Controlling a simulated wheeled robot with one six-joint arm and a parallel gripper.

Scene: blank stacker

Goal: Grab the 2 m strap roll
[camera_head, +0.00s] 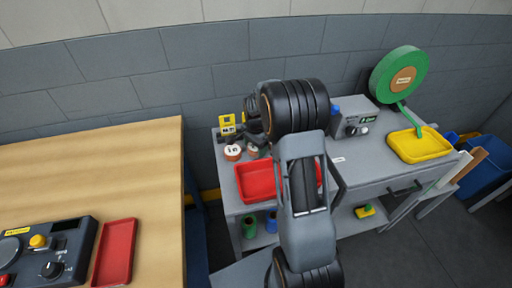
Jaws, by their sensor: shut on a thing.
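My gripper (254,138) is partly visible as dark parts left of my arm's black wrist joint, over the back left of the grey bench. It is shut on a small roll (253,151), which appears to be a strap roll; its label is too small to read. My arm hides much of the gripper and the contact. Another small roll (233,153) with a white label and reddish-brown side stands just to the left. I cannot tell from the labels which roll is the 2 m one.
A red tray (255,184) lies in front of the rolls, partly behind my arm. A yellow device (227,125) stands behind. At right are a grey control box (352,128), a green reel (386,82) and a yellow tray (420,145). A wooden table (100,180) stands left.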

